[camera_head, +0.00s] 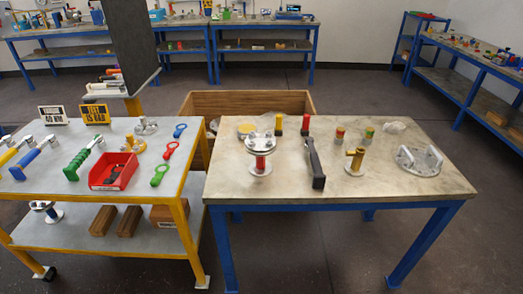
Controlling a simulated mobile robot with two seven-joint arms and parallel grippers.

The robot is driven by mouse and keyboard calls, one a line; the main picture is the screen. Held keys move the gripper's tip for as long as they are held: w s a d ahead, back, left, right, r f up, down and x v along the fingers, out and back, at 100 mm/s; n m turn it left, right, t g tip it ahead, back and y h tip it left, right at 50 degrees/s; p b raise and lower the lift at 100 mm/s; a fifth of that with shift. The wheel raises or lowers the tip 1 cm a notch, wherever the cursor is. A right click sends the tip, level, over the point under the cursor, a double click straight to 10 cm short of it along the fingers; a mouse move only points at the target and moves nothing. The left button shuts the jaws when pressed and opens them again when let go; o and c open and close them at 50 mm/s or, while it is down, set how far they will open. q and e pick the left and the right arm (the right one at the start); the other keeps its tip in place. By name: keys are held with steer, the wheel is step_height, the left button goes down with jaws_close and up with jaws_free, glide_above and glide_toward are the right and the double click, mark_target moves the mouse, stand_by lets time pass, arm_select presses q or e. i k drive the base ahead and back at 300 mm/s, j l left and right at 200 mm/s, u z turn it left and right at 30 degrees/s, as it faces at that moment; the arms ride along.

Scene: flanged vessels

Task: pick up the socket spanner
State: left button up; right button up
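I cannot tell for sure which tool is the socket spanner. On the left cart lie long tools with metal heads: one with a green ribbed handle (77,165), one with a blue handle (25,164) and one with a yellow handle (9,156). Small ring-ended tools in blue (180,130), red (169,150) and green (159,175) lie at the cart's right side. A long black tool (316,165) lies on the right table. Neither of my grippers is in view.
A red bin (113,171) with dark parts stands on the cart. The right table (400,193) holds a flanged vessel (260,155), a brass-coloured fitting (355,160) and a flange with handles (419,160). A wooden crate (250,101) stands behind. The right table's front is clear.

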mark_target(319, 179)
steer(key=i+l+u, duration=0.1)
steer(key=l+u, duration=0.35)
steer(key=l, duration=0.15)
steer(key=l+u, duration=0.45)
steer(key=l, duration=0.2)
